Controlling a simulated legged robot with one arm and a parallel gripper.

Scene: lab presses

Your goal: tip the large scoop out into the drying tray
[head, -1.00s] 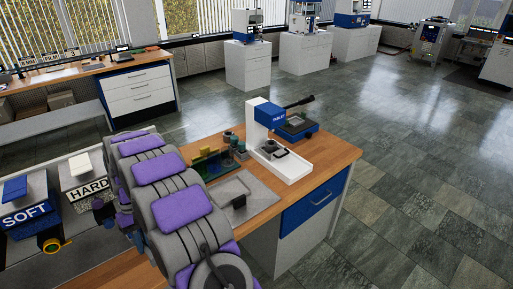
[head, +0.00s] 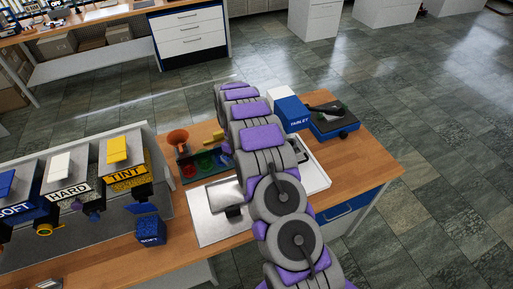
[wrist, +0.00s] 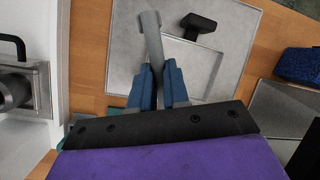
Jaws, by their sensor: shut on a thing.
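In the wrist view, my gripper (wrist: 158,85) has its blue fingers shut on a grey, rounded piece, seemingly the large scoop (wrist: 152,42). Its bowl and any contents cannot be made out. The drying tray (wrist: 125,62), a shallow grey metal tray, lies on the bench below the fingers. In the head view, the tray (head: 207,232) shows left of my arm, which hides my gripper and the scoop.
The blue TABLET press (head: 292,110) stands right of my arm. An orange funnel (head: 178,138) and coloured cups (head: 205,165) stand behind the tray. A blue SOFT block (head: 150,231) sits left of it. SOFT, HARD and TINT dispensers (head: 125,178) stand further left.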

